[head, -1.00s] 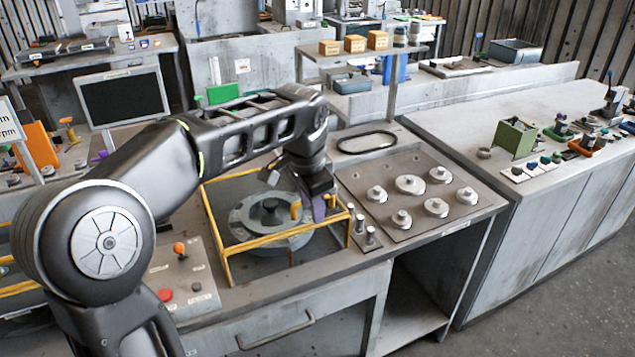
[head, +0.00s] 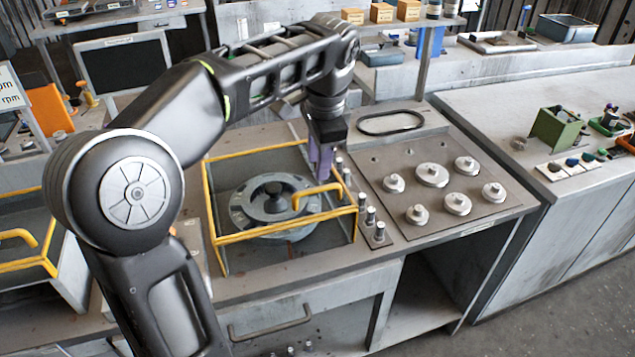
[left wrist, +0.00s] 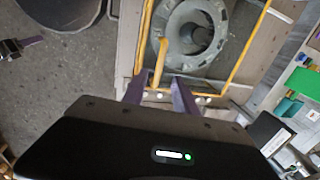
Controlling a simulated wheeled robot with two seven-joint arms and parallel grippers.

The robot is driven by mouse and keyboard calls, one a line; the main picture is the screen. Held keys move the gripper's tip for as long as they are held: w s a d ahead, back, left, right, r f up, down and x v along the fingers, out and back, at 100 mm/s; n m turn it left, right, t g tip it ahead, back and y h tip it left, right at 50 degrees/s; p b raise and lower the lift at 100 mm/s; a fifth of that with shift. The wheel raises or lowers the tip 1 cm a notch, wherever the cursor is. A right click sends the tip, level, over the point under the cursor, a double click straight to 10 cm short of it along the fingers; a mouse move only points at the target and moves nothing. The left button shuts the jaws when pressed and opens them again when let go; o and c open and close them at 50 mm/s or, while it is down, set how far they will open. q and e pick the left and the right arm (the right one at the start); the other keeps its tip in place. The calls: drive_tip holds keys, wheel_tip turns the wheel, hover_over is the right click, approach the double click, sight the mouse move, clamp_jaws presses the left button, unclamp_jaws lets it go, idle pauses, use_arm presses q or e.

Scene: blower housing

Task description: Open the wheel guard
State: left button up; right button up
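The wheel guard (head: 218,238) is a yellow-edged box frame on the bench, lying level over a grey round wheel housing (head: 240,212). Its yellow bar handle (head: 318,191) is at the right side; it also shows in the left wrist view (left wrist: 161,60). My left gripper (head: 322,172) points down at the guard's right edge, just behind the handle. In the left wrist view its two purple fingers (left wrist: 158,88) are spread apart, with the handle showing beyond the gap; contact cannot be told.
Several metal pegs (head: 370,215) stand right of the guard, beside a plate (head: 400,165) with round knobs. A second yellow-framed guard (head: 35,262) is at the left. A monitor (head: 125,72) stands behind. A black oval ring (head: 390,122) lies at the back.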

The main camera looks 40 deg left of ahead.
sight(316, 188)
use_arm(q)
drive_tip(key=f, duration=0.4)
drive_tip(key=a+f, duration=0.1)
drive_tip(key=shift+w+f+b, duration=0.3)
drive_tip(key=shift+f+b, duration=0.1)
drive_tip(key=shift+w+a+f, duration=0.1)
drive_tip(key=shift+f, duration=0.55)
clamp_jaws()
idle(0.5)
